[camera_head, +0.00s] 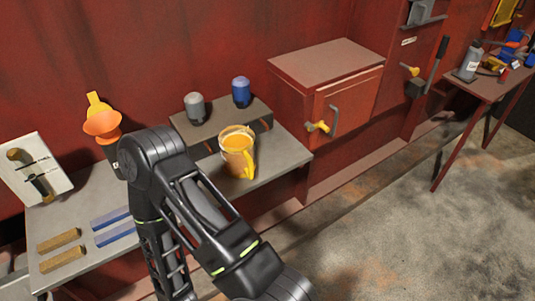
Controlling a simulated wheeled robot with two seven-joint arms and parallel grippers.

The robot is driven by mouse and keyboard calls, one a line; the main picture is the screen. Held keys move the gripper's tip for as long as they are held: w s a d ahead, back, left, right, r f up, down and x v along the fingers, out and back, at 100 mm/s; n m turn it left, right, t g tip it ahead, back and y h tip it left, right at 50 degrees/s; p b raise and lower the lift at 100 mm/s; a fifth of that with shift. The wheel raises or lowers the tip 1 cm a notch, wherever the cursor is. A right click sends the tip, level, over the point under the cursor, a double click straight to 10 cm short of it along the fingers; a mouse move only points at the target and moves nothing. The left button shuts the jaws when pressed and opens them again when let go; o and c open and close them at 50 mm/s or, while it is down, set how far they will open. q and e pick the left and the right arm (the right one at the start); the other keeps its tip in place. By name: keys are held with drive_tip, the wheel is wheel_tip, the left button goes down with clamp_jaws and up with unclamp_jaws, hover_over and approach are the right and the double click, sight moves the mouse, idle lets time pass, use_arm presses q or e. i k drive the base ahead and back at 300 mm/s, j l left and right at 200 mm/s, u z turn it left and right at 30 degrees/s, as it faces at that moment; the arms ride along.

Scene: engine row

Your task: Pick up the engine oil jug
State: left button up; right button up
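A grey jug-like bottle with a pale label (469,63) stands upright on the small red-legged table at the far right; its label is too small to read. A clear jug with amber liquid and a yellow handle (238,151) stands upright on the left workbench. I cannot tell for sure which of the two is the engine oil jug. One of my black arms rises from the bottom edge, bends near the left workbench and covers part of it. No gripper fingers show in the view, and nothing touches either jug.
The workbench (268,174) also bears a grey and a blue canister on a raised block, blue and tan bars, and a white board. An orange funnel (102,123) shows by the wall. A red cabinet (340,105) stands between bench and right table (487,88). The floor at right is clear.

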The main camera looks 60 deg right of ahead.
sight(236, 143)
drive_tip(key=z, duration=1.9)
